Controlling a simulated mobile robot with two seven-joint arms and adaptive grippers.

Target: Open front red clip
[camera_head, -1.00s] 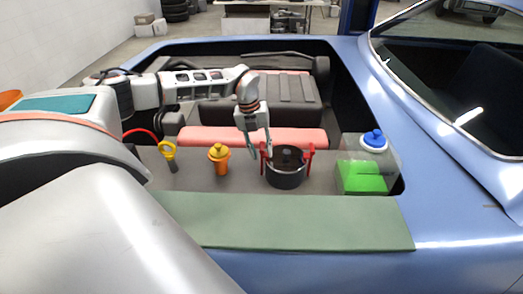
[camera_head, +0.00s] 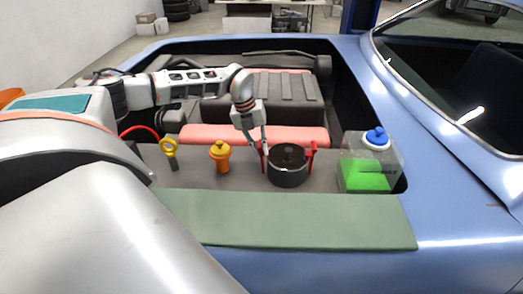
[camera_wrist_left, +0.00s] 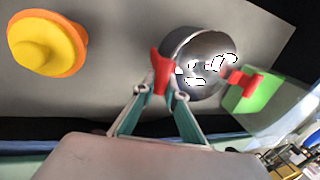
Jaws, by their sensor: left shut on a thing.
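A dark round canister (camera_head: 287,167) stands on the grey engine-bay ledge, with a red clip on each side. The left-hand red clip (camera_head: 265,158) is partly hidden by my left gripper (camera_head: 262,150). The right-hand red clip (camera_head: 312,157) stands upright and free. In the left wrist view my left gripper (camera_wrist_left: 162,88) is shut on a red clip (camera_wrist_left: 162,68) beside the shiny canister (camera_wrist_left: 198,62). The other red clip (camera_wrist_left: 244,80) shows on the far side. I cannot tell how far the gripped clip has turned. My right gripper is not in view.
An orange-and-yellow cap (camera_head: 220,157) and a yellow ring handle (camera_head: 169,150) stand left of the canister. A reservoir with green fluid (camera_head: 364,176) and a blue cap (camera_head: 376,137) stands right. A green mat (camera_head: 290,222) covers the front edge.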

